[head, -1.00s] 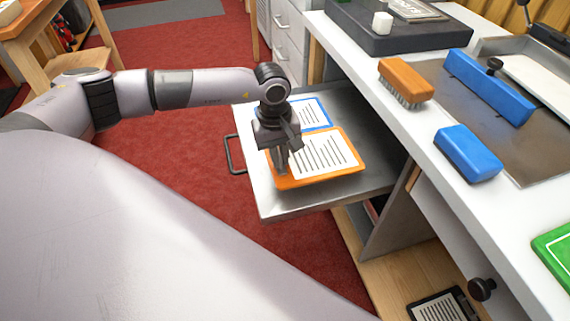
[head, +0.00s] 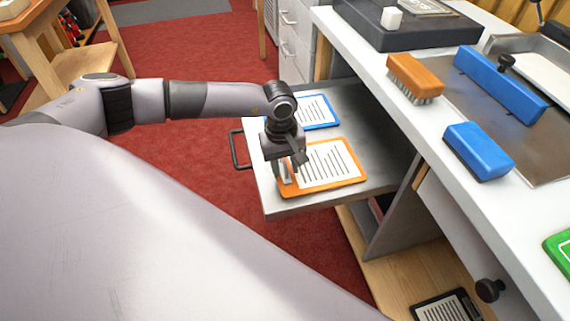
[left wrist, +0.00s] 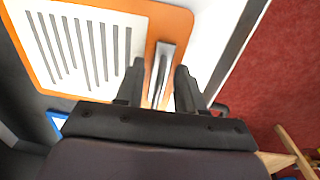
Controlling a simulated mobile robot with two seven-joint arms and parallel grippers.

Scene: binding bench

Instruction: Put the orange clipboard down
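The orange clipboard (head: 347,181) with a lined white sheet lies on the pulled-out metal shelf (head: 368,115), in front of a blue clipboard (head: 332,125). In the left wrist view the orange clipboard (left wrist: 150,45) fills the upper left. My left gripper (head: 289,176) is over its left end. In the left wrist view my left gripper's fingers (left wrist: 160,88) stand apart on either side of the metal clip (left wrist: 161,68), with gaps showing. The gripper hides part of the clipboard's left end in the head view. My right gripper is not in view.
The white bench (head: 435,165) above the shelf holds an orange brush (head: 414,75), a blue block (head: 479,151) and a long blue bar (head: 500,85). The shelf's handle (head: 238,150) sticks out left. A dark clipboard (head: 445,306) lies low at the bottom right.

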